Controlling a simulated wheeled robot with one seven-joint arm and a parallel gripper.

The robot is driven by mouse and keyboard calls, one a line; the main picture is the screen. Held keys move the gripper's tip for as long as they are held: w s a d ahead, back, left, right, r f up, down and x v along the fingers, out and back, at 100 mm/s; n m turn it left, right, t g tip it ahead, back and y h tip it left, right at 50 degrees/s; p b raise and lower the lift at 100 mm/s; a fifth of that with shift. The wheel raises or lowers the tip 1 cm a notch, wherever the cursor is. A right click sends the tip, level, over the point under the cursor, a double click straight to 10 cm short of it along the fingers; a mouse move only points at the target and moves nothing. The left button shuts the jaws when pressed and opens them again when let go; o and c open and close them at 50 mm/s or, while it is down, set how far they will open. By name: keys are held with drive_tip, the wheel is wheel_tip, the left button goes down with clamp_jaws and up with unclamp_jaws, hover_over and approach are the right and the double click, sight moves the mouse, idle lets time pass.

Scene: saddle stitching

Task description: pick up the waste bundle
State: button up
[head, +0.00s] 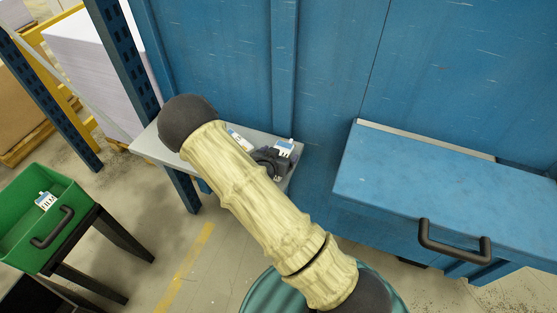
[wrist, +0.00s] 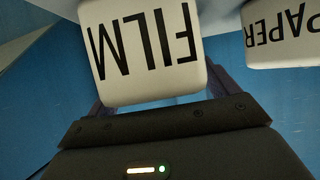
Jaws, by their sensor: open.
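A white block marked FILM (wrist: 147,55) fills the upper middle of the wrist view. A second white block marked PAPER (wrist: 283,38) is at the upper right, apart from it. Which of them belongs to the waste bundle is not clear. My gripper (wrist: 157,100) is open, with one dark finger at each side of the FILM block's lower part; contact cannot be told. In the head view my gripper (head: 268,160) is over the grey shelf, beside a small white-and-blue labelled piece (head: 284,148). Another such piece (head: 240,140) lies to its left, partly hidden by my arm.
The grey shelf (head: 150,146) stands against a blue wall (head: 225,60). A green bin (head: 70,195) with a FILM label is at the left on a dark stand. A blue chest (head: 420,180) with a black handle is at the right. A teal round container (head: 258,292) is partly hidden below my arm.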

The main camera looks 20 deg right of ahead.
drive_tip(key=c, duration=1.2)
wheel_tip(320, 180, up, 10)
drive_tip(key=shift+r+b, duration=0.1)
drive_tip(key=shift+b, duration=0.4)
